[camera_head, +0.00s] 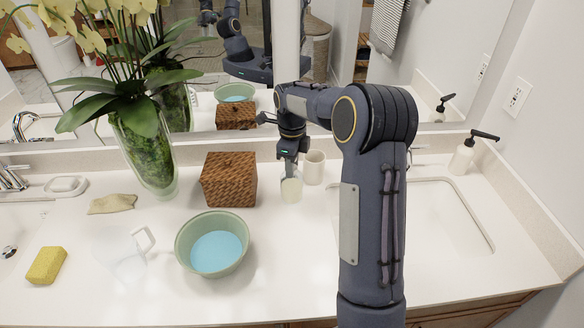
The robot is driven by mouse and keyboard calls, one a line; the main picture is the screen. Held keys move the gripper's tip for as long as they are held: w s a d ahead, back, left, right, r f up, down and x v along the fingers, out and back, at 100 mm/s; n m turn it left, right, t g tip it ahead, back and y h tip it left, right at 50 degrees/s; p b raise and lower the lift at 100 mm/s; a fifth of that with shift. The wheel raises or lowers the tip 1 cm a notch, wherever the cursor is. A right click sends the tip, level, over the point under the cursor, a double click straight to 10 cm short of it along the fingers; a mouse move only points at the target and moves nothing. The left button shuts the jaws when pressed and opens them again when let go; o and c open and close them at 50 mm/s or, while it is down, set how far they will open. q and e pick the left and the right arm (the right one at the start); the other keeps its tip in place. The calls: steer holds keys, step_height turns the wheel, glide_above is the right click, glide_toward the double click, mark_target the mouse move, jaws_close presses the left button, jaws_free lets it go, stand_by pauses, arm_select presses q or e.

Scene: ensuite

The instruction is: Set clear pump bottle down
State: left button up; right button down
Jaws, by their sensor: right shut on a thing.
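My right gripper (289,169) points down over the counter (300,285), between the woven box and a cream cup. It is shut on the clear pump bottle (291,191), a small pale, see-through bottle held upright. The gripper hides the bottle's top. The bottle's base is at or very near the counter; I cannot tell whether it touches. My left gripper is not in view.
The brown woven box (229,180) stands left of the bottle and the cream cup (314,167) close behind right. A green bowl (212,244) with blue contents is in front left. A sink (450,215) and a black-topped dispenser (463,157) are at right. The front middle counter is clear.

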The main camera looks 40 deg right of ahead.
steer(key=shift+f, duration=1.05)
steer(key=c, duration=1.1)
jaws_free()
